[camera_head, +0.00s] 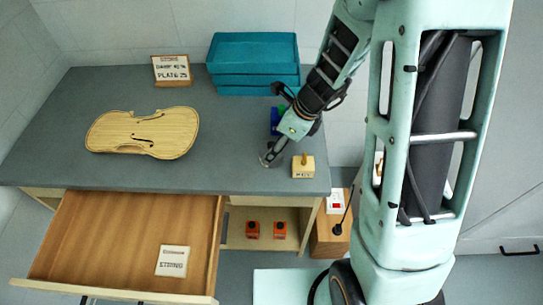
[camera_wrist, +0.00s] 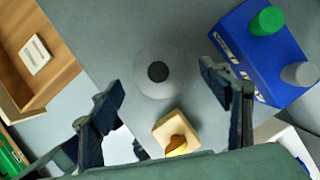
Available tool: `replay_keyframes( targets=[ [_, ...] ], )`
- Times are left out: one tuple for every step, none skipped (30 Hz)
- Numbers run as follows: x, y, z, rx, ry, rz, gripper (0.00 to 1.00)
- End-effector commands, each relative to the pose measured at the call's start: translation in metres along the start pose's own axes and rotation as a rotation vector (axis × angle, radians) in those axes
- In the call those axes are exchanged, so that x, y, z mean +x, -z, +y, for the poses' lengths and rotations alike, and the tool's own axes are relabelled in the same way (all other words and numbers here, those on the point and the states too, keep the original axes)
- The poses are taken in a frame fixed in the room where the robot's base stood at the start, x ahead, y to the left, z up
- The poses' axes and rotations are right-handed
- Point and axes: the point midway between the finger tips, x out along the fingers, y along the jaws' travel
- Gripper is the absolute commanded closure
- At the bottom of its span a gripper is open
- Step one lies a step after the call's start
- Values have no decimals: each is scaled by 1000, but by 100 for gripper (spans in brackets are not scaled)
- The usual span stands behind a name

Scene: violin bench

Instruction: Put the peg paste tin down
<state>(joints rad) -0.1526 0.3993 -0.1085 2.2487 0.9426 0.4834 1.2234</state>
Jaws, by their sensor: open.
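My gripper (camera_head: 268,158) is low over the front right part of the grey bench (camera_head: 225,150). In the wrist view its two fingers are wide apart, with nothing held between them. A round grey disc with a dark centre (camera_wrist: 157,72) lies on the bench between and beyond the fingertips. It may be the peg paste tin, but no label is readable. In the head view my gripper hides most of that spot. A small wooden block with a knob on top (camera_head: 303,167) stands just right of my gripper; it also shows in the wrist view (camera_wrist: 170,128).
A blue holder (camera_wrist: 262,68) with green and grey cylinders stands behind my gripper. A violin plate (camera_head: 142,133) lies at left. Teal trays (camera_head: 254,62) and a sign (camera_head: 172,70) are at the back. An open drawer (camera_head: 120,240) holds a card. Bench between violin plate and gripper is clear.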

Motion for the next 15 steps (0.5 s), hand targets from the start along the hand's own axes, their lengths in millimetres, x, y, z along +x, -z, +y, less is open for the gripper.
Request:
replay_keyframes(
  targets=[
    [8,2,1,1,-3,1,29],
    [12,3,1,2,-3,1,29],
    [19,5,2,1,-2,2,29],
    [24,6,2,2,-3,2,29],
    [29,7,2,2,-4,2,29],
    [35,7,2,0,-2,1,29],
    [38,6,2,0,-2,1,29],
    [42,6,2,0,-2,1,29],
    [45,6,2,0,-1,1,29],
    [47,6,1,0,0,0,29],
    [48,5,1,-1,0,0,29],
    [49,5,1,-1,0,0,29],
    [49,5,1,-1,1,0,29],
    [49,5,1,-1,1,0,29],
    [49,5,1,-1,1,0,29]
  ],
)
